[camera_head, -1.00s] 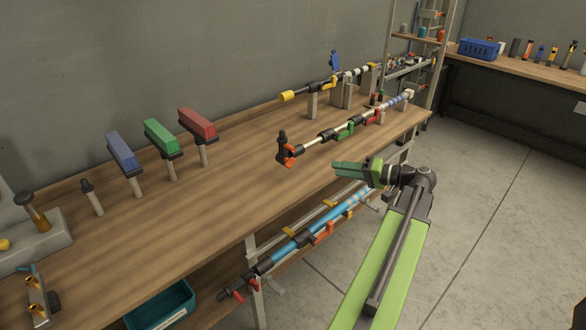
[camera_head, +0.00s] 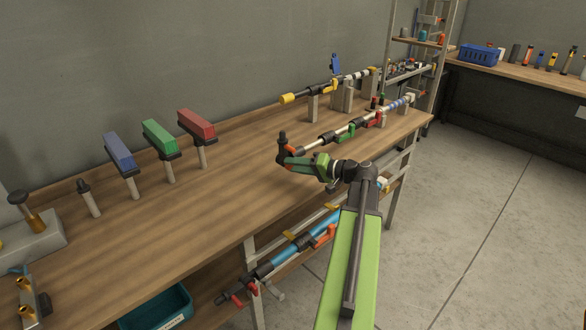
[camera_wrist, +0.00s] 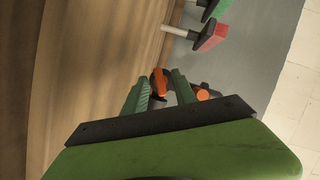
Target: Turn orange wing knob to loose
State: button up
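The orange wing knob (camera_wrist: 160,84) shows in the wrist view between the tips of my gripper's two green fingers. A second, round orange part (camera_wrist: 203,94) lies just right of the right finger. In the head view my gripper (camera_head: 292,166) is at the near end of a pale rod with dark fittings, below a dark upright post (camera_head: 283,140). The fingers cover most of the orange there. The fingers are apart, so my gripper is open around the knob. I cannot tell whether either finger touches it.
The pale rod carries a green lever (camera_head: 346,133) and a red lever (camera_head: 377,119) farther along. A yellow-ended rod (camera_head: 288,98) stands behind. Blue, green and red blocks (camera_head: 196,124) stand on posts to the left. The wooden bench between is clear. A blue rod (camera_head: 280,258) hangs below.

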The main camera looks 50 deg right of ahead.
grip_shut()
jog(key=shift+d+f+m+b, duration=0.1)
jog(key=shift+f+m+b, duration=0.2)
jog(key=shift+b, duration=0.2)
jog(key=shift+r+m, duration=0.25)
jog(key=shift+m, duration=0.05)
grip_release()
jog(key=shift+s, duration=0.1)
